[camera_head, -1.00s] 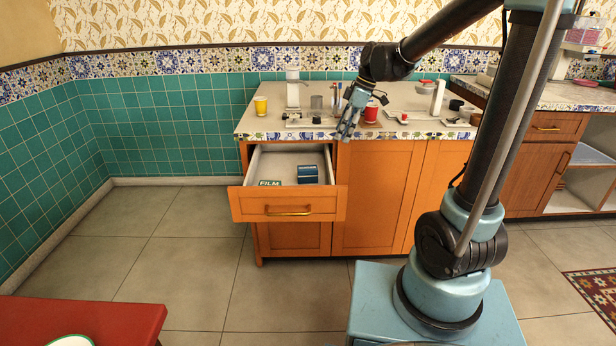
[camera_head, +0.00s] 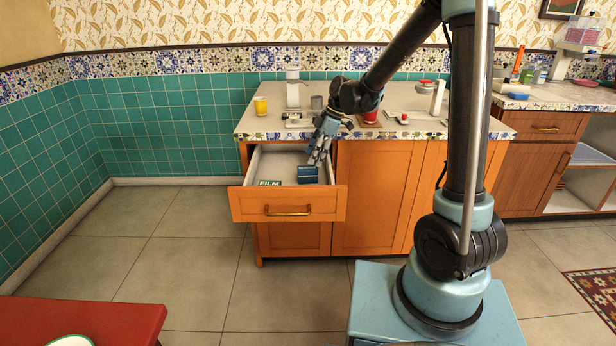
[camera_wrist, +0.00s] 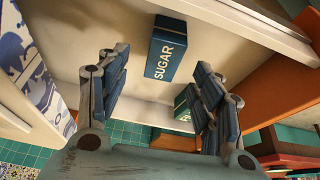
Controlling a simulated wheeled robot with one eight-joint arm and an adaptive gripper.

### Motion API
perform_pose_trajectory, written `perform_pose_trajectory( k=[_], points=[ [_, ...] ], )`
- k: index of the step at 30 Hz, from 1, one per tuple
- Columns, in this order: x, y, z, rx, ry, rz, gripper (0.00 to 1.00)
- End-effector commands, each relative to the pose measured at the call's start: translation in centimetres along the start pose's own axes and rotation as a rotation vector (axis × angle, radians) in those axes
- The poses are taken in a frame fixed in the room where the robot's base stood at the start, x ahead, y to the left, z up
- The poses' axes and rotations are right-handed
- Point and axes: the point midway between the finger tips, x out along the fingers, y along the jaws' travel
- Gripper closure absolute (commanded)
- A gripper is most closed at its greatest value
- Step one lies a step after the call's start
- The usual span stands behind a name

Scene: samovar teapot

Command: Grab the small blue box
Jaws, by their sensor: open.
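The small blue box (camera_head: 307,174) lies in the open drawer (camera_head: 288,207), toward its right side. In the wrist view the blue box (camera_wrist: 166,48) carries the word SUGAR and lies on the pale drawer floor. My gripper (camera_head: 318,160) is above the drawer's right part, tilted down, close to the box. In the wrist view my gripper (camera_wrist: 158,95) is open, with one finger on each side and the box seen in the gap beyond the fingertips. Nothing is held. I cannot tell the exact height left between fingers and box.
A green FILM box (camera_head: 270,183) lies at the drawer's front left; its green edge (camera_wrist: 184,104) shows partly behind a finger. The countertop above holds a yellow cup (camera_head: 261,105), a red cup (camera_head: 370,116) and other small items.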

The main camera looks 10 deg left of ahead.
Motion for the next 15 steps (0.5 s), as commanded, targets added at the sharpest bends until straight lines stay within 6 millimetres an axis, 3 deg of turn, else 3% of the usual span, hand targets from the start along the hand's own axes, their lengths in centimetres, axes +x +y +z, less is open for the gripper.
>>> perform_pose_trajectory(
  k=[15],
  points=[
    [4.6, -0.3, 0.0, -0.001, 0.0, 0.0, 0.4]
  ],
)
